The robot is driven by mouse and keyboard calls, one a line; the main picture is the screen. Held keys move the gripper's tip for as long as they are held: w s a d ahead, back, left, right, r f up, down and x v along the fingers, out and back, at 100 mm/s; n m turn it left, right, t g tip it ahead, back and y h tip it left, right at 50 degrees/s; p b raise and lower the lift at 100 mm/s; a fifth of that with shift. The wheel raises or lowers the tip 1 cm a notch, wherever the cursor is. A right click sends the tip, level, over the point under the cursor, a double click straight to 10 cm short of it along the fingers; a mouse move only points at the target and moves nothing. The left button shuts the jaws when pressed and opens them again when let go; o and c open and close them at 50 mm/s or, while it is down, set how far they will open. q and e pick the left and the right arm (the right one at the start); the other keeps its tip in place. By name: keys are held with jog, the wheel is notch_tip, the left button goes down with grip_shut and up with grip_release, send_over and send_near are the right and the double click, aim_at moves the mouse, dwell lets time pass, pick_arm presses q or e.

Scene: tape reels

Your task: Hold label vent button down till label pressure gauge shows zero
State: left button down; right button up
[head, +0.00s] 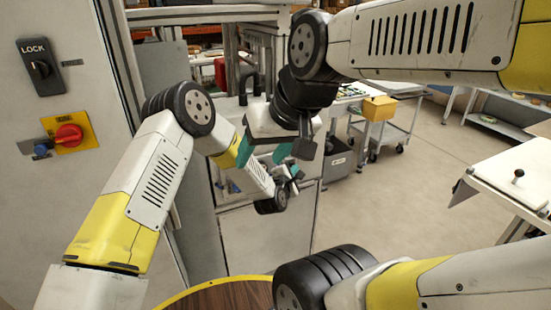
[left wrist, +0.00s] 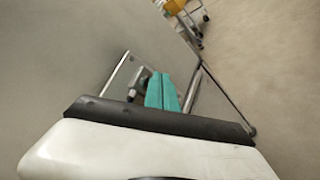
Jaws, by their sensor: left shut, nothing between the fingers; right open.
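I cannot make out the label vent button or the label pressure gauge in either view. My left gripper (head: 293,174) is small and partly hidden in the head view, low in front of the grey machine. In the left wrist view its teal fingers (left wrist: 164,90) are together with nothing between them. A small grey fitting (left wrist: 138,82) shows beside them; I cannot tell whether they touch it.
A grey cabinet at left carries a LOCK switch (head: 41,67) and a red rotary switch (head: 69,136) on a yellow plate. A cart (head: 398,129) with a yellow box (head: 379,108) stands behind. A round wooden top (head: 225,296) is at the bottom. Open floor lies at right.

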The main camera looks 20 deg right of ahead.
pick_arm(q)
jog(key=shift+w, duration=0.4)
dwell(2.2)
jog(key=shift+s, duration=0.1)
dwell(1.1)
jog(key=shift+s, duration=0.75)
jog(key=shift+s+d, duration=0.2)
jog(key=shift+s, duration=2.3)
